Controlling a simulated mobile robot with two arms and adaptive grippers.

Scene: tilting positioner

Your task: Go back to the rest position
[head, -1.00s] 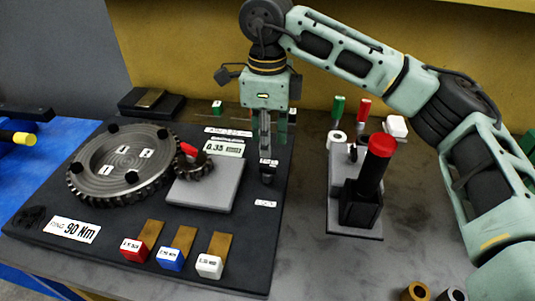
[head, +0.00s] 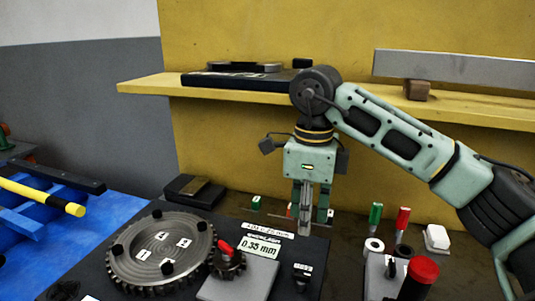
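My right gripper (head: 312,217) hangs pointing down over the back right part of the dark base plate, in front of the yellow wall. Its two fingers are apart, and I see nothing clearly held between them. A grey metal strip shows at the left finger, partly overlapping the label behind it. My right arm (head: 395,125) reaches in from the right. My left gripper is not in view. The large toothed disc (head: 142,251) lies flat on the plate at the left. A small gear (head: 226,265) with a red pointer stands beside it, next to the grey block (head: 241,282).
A yellow shelf (head: 152,86) runs behind the arm, holding a dark flat device (head: 225,80) and a grey bar (head: 455,68). At the right stand a red-capped cylinder (head: 422,272), green (head: 375,216) and red (head: 402,219) handled tools, and a white block (head: 436,238). A blue surface (head: 70,235) lies left.

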